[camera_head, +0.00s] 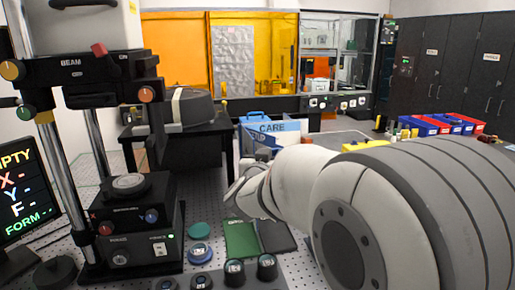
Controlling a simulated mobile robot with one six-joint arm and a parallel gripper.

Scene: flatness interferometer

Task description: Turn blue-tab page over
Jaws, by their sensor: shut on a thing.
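I cannot tell whether this is the blue-tab page. My pale arm reaches from the lower right to just below and in front of the booklet. Its wrist end covers the booklet's foot. My gripper's fingers cannot be made out, and whatever is between them is hidden.
The interferometer stand (128,215) with its knobs is at left, beside a monitor (20,195). A green pad (241,240), a dark pad (276,237) and several round pieces lie on the perforated table. Coloured bins (440,124) stand at the far right. My arm blocks the right foreground.

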